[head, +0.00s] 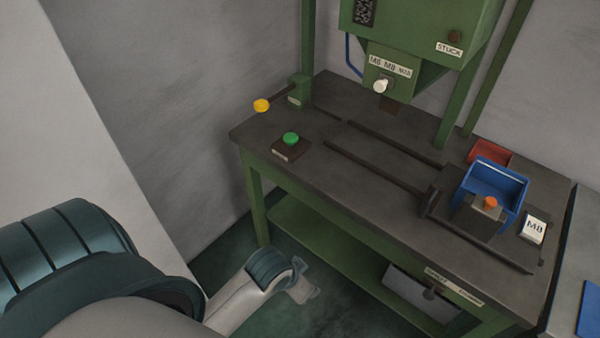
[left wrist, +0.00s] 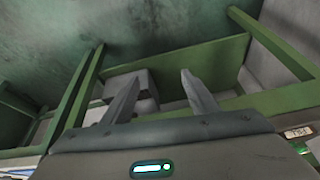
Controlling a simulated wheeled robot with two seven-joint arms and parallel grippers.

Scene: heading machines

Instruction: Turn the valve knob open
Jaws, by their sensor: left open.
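I cannot make out the knob there. My right gripper is not in view.
On the dark bench top (head: 350,165) are a yellow-knobbed lever (head: 261,105), a green button (head: 291,138), a blue bin (head: 499,178), a red bin (head: 490,152) and an M8 sign (head: 534,228). The green machine (head: 420,30) stands behind. A lower green shelf (head: 325,253) spans the legs.

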